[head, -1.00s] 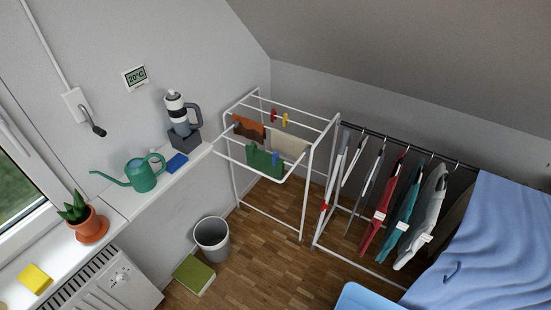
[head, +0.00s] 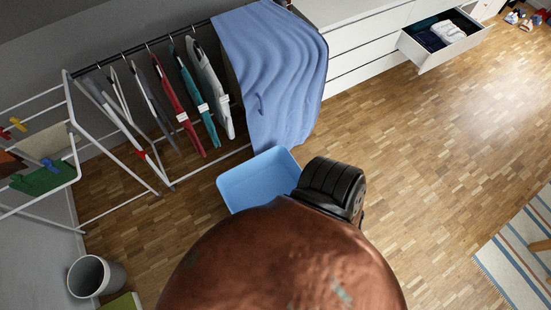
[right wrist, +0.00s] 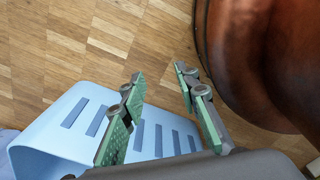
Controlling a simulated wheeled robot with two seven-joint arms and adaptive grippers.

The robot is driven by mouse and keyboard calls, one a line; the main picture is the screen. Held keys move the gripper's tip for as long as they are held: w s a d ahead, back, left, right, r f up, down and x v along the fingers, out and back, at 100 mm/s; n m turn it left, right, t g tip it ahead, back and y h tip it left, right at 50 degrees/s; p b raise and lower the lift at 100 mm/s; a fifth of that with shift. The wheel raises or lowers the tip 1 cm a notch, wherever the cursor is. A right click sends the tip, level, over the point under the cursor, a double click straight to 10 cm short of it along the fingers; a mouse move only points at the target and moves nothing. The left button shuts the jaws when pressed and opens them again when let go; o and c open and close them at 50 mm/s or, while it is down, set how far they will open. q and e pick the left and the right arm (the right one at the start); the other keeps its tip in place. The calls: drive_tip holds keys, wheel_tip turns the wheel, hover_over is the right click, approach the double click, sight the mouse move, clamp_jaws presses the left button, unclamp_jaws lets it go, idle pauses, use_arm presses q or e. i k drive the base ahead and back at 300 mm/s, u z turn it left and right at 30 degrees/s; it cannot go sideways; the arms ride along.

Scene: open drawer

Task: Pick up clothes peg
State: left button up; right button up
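Small clothes pegs hang on the white drying rack (head: 75,110) at the left of the head view: a yellow peg (head: 18,124), a red peg (head: 5,134) and a blue peg (head: 47,163). They are small, and I cannot tell which one is meant. My right gripper (right wrist: 160,108) shows in the right wrist view with its two green-padded fingers apart and nothing between them. It is near the light blue basket (head: 236,190), which also shows in the wrist view (right wrist: 50,135). No peg shows in the wrist view. My left gripper is out of view.
Clothes on hangers and a blue cloth (head: 275,70) hang from a dark rail (head: 140,49). A grey bin (head: 97,276) stands at lower left. A white dresser (head: 365,45) has an open drawer (head: 440,48) holding clothes. Wooden floor is free at right, beside a striped rug (head: 515,260).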

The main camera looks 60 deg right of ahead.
sight(45, 161)
drive_tip(key=z, duration=0.85)
drive_tip(key=k, duration=0.6)
drive_tip(key=u, duration=0.7)
drive_tip(key=k, duration=0.6)
drive_tip(key=u, duration=0.55)
drive_tip(key=i, duration=1.9)
drive_tip(key=z, duration=0.3)
